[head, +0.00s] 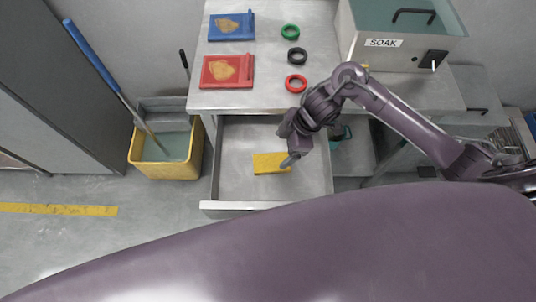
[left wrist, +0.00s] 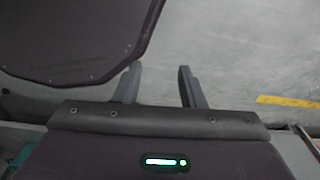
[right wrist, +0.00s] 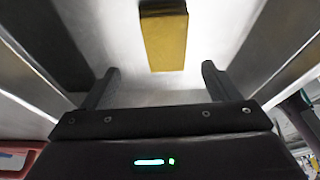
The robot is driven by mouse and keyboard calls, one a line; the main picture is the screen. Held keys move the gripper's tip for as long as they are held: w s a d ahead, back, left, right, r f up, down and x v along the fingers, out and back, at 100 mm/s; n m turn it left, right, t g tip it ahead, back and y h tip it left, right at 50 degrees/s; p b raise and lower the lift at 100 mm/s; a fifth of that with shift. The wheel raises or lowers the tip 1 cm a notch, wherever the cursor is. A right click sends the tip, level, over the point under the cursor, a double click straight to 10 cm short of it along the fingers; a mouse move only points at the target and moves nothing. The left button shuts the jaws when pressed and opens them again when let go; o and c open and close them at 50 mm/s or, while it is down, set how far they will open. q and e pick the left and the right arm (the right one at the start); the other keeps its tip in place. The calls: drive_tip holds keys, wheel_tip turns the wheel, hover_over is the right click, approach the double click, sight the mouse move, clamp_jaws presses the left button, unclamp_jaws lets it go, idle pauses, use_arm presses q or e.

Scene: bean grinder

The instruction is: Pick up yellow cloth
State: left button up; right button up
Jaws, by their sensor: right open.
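The yellow cloth (head: 270,163) lies flat on the floor of an open metal drawer (head: 232,180). It also shows as a yellow rectangle in the right wrist view (right wrist: 163,38), ahead of the fingers and between their lines. My right gripper (head: 288,160) reaches down into the drawer at the cloth's right end in the head view. It is open and empty in the right wrist view (right wrist: 158,85). Whether a fingertip touches the cloth cannot be told. My left gripper (left wrist: 158,85) is open and empty over the grey floor, and is not in the head view.
Above the drawer, the counter holds a blue tray (head: 231,27), a red tray (head: 227,72), green, black and red rings (head: 296,83), and a SOAK box (head: 400,45). A yellow mop bucket (head: 160,170) stands left of the drawer. Drawer walls surround my right gripper.

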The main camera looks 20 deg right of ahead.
sight(272, 162)
drive_tip(key=shift+a+f, duration=0.25)
drive_tip(key=shift+f, duration=0.2)
drive_tip(key=shift+s+a+f, duration=0.2)
drive_tip(key=shift+a+f, duration=0.1)
drive_tip(key=shift+f, duration=0.3)
drive_tip(key=shift+s+a+f, duration=0.2)
drive_tip(key=shift+a+f, duration=0.05)
drive_tip(key=shift+f, duration=0.35)
drive_tip(key=x, duration=0.2)
drive_tip(key=shift+a+f, duration=0.1)
drive_tip(key=shift+f, duration=0.3)
drive_tip(key=shift+w+a+f, duration=0.15)
drive_tip(key=shift+f, duration=0.4)
drive_tip(key=c, duration=0.8)
use_arm(q)
drive_tip(key=shift+s, duration=0.7)
use_arm(e)
drive_tip(key=shift+c, duration=1.4)
drive_tip(key=shift+r, duration=0.1)
